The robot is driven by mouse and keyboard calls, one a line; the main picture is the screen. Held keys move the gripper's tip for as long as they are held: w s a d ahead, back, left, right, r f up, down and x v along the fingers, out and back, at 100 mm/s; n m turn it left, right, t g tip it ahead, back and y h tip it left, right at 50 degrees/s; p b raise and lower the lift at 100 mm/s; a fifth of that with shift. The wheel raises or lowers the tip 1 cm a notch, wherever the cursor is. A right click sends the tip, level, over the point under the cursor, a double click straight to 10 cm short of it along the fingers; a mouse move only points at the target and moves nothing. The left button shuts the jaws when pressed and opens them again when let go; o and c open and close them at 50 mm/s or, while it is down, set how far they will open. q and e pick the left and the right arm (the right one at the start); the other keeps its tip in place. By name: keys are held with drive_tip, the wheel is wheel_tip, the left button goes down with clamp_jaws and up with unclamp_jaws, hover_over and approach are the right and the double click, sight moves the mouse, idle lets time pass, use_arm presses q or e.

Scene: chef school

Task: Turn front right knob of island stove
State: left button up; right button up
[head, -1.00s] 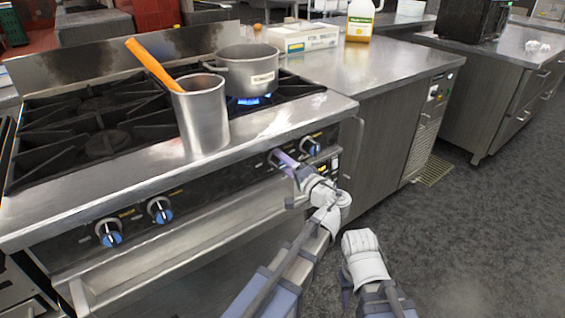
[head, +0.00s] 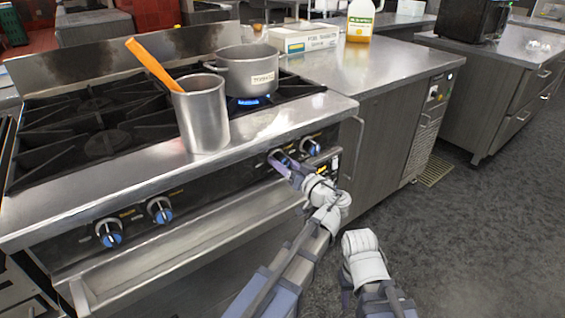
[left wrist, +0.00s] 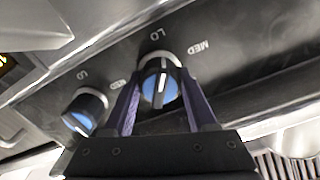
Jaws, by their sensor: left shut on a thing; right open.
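The stove (head: 170,170) has a row of blue-faced knobs on its front panel. My left gripper (head: 281,160) is at the second knob from the right end. In the left wrist view its purple fingers (left wrist: 163,100) stand on both sides of this knob (left wrist: 158,88), shut on it. The knob's white pointer line is nearly upright in that view, below the "LO" mark. The rightmost knob (head: 311,147) is free; it also shows at the left of the wrist view (left wrist: 84,110). My right arm's white wrist shows at the lower middle right; its fingers are hidden.
A pot (head: 248,72) stands over a blue flame (head: 250,101) at the right. A steel container (head: 203,120) with an orange-handled utensil (head: 152,65) stands near the front edge. A counter (head: 372,62) adjoins on the right. The floor (head: 460,240) at right is clear.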

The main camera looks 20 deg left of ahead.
use_arm(q)
drive_tip(key=shift+s+n, duration=0.1)
drive_tip(key=shift+n, duration=1.2)
drive_tip(key=shift+f, duration=0.1)
drive_tip(key=o, duration=1.4)
drive_tip(key=shift+c, duration=0.2)
